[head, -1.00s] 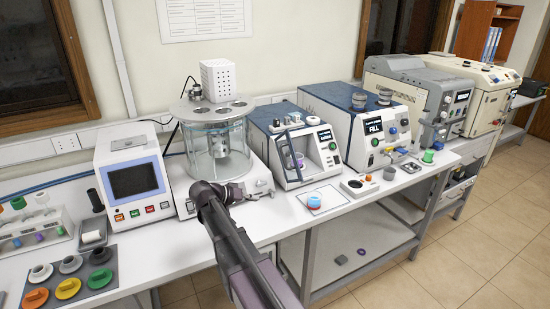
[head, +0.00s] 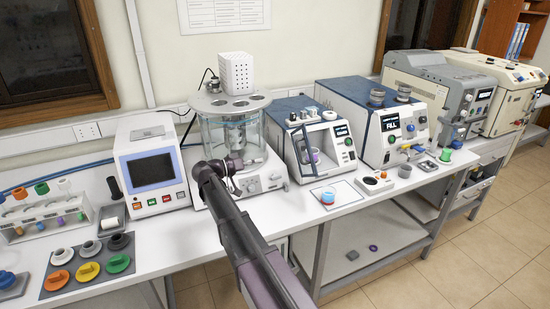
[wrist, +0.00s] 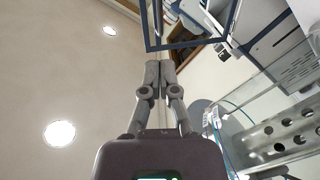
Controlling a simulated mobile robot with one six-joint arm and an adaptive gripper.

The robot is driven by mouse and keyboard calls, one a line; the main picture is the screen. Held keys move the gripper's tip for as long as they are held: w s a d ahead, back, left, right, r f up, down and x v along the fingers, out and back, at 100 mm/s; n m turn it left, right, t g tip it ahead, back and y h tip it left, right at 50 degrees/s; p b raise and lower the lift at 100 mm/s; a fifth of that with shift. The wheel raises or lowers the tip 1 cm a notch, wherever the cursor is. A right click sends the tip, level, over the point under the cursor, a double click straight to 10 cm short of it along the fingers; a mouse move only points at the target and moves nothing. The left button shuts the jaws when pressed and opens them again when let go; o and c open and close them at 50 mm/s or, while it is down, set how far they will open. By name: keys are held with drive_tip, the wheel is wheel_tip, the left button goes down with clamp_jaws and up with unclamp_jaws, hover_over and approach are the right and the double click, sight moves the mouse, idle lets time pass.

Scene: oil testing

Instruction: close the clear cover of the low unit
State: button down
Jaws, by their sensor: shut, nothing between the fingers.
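The low unit (head: 318,152) is a blue-and-white box with a front chamber, right of the glass vessel in the head view. Its clear cover (head: 304,152) has a dark frame and stands open at a tilt, before the left part of the chamber. In the wrist view a dark blue frame (wrist: 185,44), apparently the cover's, crosses beyond my fingertips. My gripper (wrist: 159,68) is shut and empty, just short of that frame; contact cannot be told. In the head view my gripper (head: 258,162) is left of the unit, before the glass vessel, its fingertips small and unclear.
A glass vessel unit (head: 238,135) stands close behind my gripper. A screen unit (head: 151,170) is further left. A taller blue-and-white unit (head: 372,118) stands right of the low unit.

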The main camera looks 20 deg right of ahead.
drive_tip(key=d, duration=1.3)
drive_tip(key=shift+w+d+f, duration=0.3)
drive_tip(key=shift+w+d, duration=0.1)
drive_tip(key=shift+w, duration=0.05)
